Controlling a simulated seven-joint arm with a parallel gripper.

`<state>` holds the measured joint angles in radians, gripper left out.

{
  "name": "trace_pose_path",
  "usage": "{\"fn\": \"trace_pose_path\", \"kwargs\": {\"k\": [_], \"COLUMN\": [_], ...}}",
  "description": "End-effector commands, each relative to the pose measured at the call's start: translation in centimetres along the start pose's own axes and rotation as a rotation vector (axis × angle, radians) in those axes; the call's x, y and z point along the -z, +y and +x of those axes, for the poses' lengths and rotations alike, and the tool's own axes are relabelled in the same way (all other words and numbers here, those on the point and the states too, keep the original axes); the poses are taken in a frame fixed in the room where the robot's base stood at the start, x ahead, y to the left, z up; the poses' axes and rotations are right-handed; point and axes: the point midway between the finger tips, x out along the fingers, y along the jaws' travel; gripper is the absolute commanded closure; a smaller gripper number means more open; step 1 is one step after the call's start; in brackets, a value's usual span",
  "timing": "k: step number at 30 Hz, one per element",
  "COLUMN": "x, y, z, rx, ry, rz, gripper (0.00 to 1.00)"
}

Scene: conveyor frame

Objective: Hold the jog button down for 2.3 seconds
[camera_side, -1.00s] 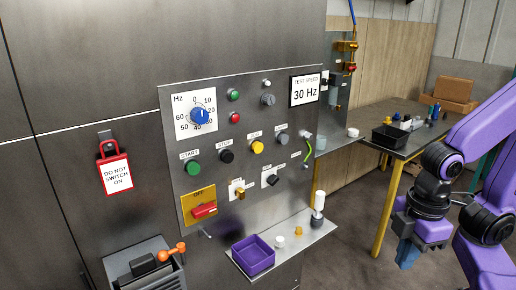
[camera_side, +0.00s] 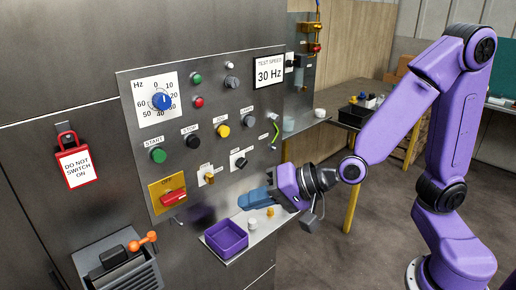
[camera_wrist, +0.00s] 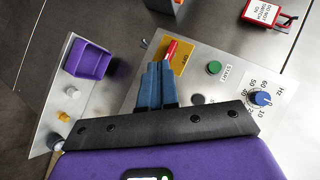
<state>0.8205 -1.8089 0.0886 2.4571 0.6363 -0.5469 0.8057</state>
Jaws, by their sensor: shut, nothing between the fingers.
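The likely jog button is the yellow round button (camera_side: 222,131) in the middle row of the grey control panel (camera_side: 225,88); the small label above it is hard to read. It stands between the black STOP button (camera_side: 192,142) and a grey button (camera_side: 247,120). In the wrist view my gripper's body hides it. My gripper (camera_side: 246,200) is shut and empty, its blue fingers low in front of the panel above the small shelf, below and right of the yellow button and apart from it. In the wrist view the fingers (camera_wrist: 157,84) overlap the yellow OFF plate (camera_wrist: 172,55).
A red switch handle (camera_side: 173,197) sits on the OFF plate. The shelf holds a purple bin (camera_side: 226,238) and small pegs. The green START button (camera_side: 158,155), speed dial (camera_side: 161,101) and other knobs project nearby. A red lockout tag (camera_side: 74,165) hangs at left.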

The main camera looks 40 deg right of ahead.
Motion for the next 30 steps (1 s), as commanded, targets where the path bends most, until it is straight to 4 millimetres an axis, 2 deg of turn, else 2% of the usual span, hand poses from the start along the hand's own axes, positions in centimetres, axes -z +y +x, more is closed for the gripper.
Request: {"fn": "trace_pose_path", "kwargs": {"k": [5, 9, 12, 15, 20, 30], "x": [5.5, 9.5, 11.5, 12.6, 13.4, 15.8], "y": [-0.4, -0.2, 0.0, 0.1, 0.1, -0.4], "z": [1.1, 0.5, -0.2, -0.8, -1.1, 1.3], "rx": [0.112, 0.216, 0.282, 0.327, 0.357, 0.356], "ry": [0.284, 0.49, 0.599, 0.667, 0.707, 0.707], "rz": [0.253, 0.399, 0.462, 0.497, 0.516, 0.515], "gripper": [1.0, 1.0, 1.0, 1.0, 1.0, 1.0]}}
